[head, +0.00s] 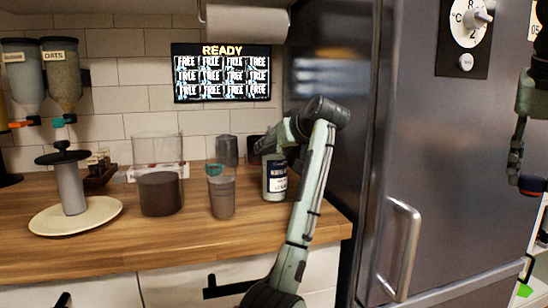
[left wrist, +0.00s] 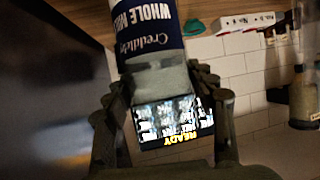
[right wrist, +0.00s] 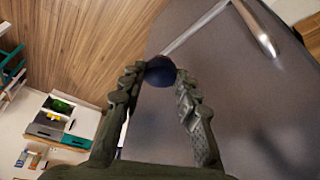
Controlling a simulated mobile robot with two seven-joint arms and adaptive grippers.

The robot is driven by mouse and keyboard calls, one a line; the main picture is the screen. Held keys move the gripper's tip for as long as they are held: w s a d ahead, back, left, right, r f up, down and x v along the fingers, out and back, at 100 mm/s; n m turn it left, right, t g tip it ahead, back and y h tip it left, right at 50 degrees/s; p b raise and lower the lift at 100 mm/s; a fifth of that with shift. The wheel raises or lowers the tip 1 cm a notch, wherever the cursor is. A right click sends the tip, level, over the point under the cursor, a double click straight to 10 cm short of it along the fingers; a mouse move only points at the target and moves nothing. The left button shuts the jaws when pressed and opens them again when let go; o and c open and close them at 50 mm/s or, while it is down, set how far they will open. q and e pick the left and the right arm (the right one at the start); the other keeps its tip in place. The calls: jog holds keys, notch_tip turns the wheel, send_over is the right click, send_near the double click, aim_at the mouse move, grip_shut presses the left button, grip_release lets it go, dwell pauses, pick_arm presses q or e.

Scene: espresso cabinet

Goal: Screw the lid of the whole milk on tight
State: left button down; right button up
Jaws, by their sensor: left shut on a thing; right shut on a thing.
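The whole milk bottle (head: 275,184), white with a dark blue label, stands upright on the wooden counter at the right of the head view. In the left wrist view the bottle (left wrist: 148,28) shows its label upside down. My left gripper (left wrist: 160,78) is shut on its pale upper part; the fingers hide some of the bottle's top. My right gripper (right wrist: 160,78) is shut on a small round dark blue lid (right wrist: 160,70), held in front of the fridge, apart from the bottle. At the head view's right edge, the right gripper (head: 522,172) is only partly in view.
A tumbler with a teal rim (head: 221,194) stands just left of the bottle, with a dark canister (head: 160,193) beyond. Grey cups (head: 228,150) stand behind. The tall fridge (head: 440,150) with its handle (head: 408,245) borders the counter's right. The counter's front strip is clear.

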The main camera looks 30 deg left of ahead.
pick_arm(q)
jog(key=shift+r, duration=0.25)
jog(key=shift+r, duration=4.9)
